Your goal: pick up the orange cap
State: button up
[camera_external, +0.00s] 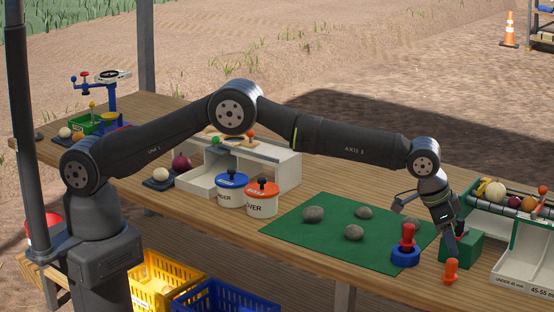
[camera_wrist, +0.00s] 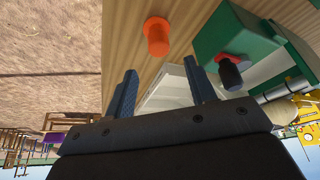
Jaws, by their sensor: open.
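A small orange cap (camera_external: 451,271) with a narrower top stands on the wooden table near its front edge, at the lower right of the outside view. In the wrist view, the orange cap (camera_wrist: 157,38) lies beyond the fingertips, about in line with the gap between them. My gripper (camera_external: 453,236) points down, just above and behind the cap, close to a green block (camera_external: 474,249). In the wrist view, the two blue-grey fingers of my gripper (camera_wrist: 162,82) are spread, with nothing held between them.
The green block (camera_wrist: 235,35) carries a dark knob with a red part. A blue ring base with a red handle (camera_external: 406,250) stands left of my gripper. A green mat (camera_external: 330,245) holds several stones. A sorting rack (camera_external: 525,260) stands right. A white pot has an orange lid (camera_external: 262,189).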

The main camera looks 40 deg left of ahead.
aim_at(451, 260)
jog(key=shift+x, duration=0.85)
jog(key=shift+s+a+x, duration=0.1)
jog(key=shift+a+x, duration=0.1)
jog(key=shift+x, duration=1.1)
jog(key=shift+s+a+x, duration=0.1)
jog(key=shift+a+x, duration=0.05)
jog(key=shift+x, duration=1.15)
jog(key=shift+f, duration=0.15)
jog(key=c, duration=1.1)
jog(key=shift+o, duration=0.2)
